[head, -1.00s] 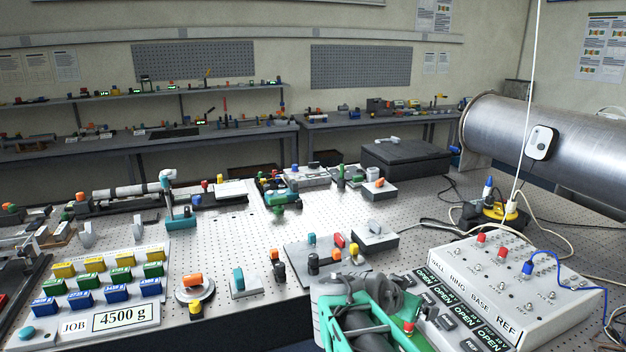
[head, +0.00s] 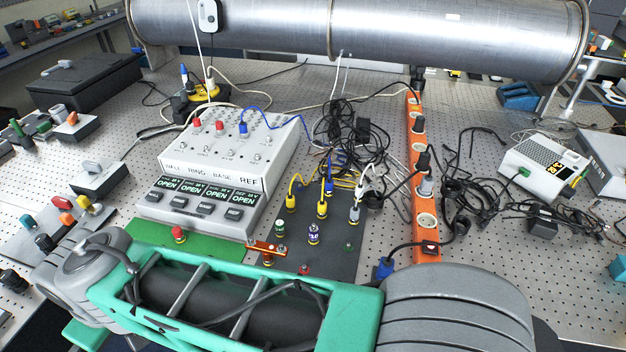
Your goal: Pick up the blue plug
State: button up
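Several blue plugs show in the head view, and I cannot tell which one is meant. A blue plug with a blue cable (head: 243,130) stands upright in the top of the white REF box (head: 220,152). Another blue plug (head: 329,187) stands on the dark panel (head: 345,262) among yellow-cabled plugs. A larger blue plug on a black cable (head: 384,268) is beside the lower end of the orange socket strip, just above my arm. My arm crosses the bottom of the picture; my gripper is out of view.
An orange socket strip (head: 417,185) with black and grey plugs runs down the table. Tangled black cables (head: 345,135) lie left of it and more lie right. A large metal pipe (head: 280,28) spans the back. Perforated table is bare right of the strip's lower end.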

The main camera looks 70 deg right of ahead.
aim_at(330, 183)
jog(key=z, duration=2.5)
